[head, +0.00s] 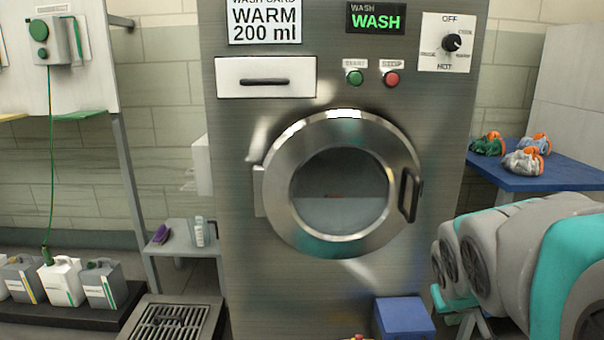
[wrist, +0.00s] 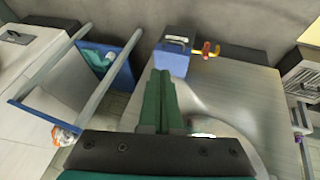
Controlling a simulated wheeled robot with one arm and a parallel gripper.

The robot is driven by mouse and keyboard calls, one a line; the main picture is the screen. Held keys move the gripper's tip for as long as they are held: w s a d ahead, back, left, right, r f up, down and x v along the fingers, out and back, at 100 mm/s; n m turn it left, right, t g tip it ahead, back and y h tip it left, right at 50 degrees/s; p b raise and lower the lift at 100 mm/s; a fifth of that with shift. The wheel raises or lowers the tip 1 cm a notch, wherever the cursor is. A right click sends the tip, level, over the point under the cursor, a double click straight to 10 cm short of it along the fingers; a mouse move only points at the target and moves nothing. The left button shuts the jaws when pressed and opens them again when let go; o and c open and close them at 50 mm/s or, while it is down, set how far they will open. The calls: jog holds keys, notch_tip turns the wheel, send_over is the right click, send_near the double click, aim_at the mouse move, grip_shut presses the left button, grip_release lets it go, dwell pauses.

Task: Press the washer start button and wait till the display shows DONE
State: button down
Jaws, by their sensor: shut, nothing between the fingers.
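The steel washer (head: 235,150) stands in the middle of the head view. Its display (head: 376,19) reads WASH in green. The green start button (head: 355,77) is below the display, left of the red stop button (head: 392,79). The round door (head: 277,195) looks closed, with a greyish level behind its glass. The drawer (head: 230,77) is shut. The dial (head: 451,42) is at the upper right; its exact setting is hard to read. My gripper (wrist: 160,75) is shut and empty in the wrist view. Its fingertips are not visible in the head view.
A card (head: 264,18) reads WARM 200 ml. Several jugs (head: 103,286) stand at lower left. A small side table (head: 180,241) holds a bottle (head: 198,231). A blue box (head: 404,318) sits before the washer.

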jog(key=s+a+f+g+y, duration=0.1)
jog(key=s+a+f+g, duration=0.2)
jog(key=s, duration=0.8)
jog(key=s+a+f+g+y, duration=0.2)
jog(key=s+a+f+g, duration=0.2)
jog(key=s+a+f, duration=0.2)
jog(key=s+a, duration=0.2)
jog(key=s, duration=0.2)
jog(key=shift+s+a+f, duration=0.15)
jog(key=shift+s+f, duration=0.1)
jog(key=shift+s, duration=0.1)
dwell(5.5)
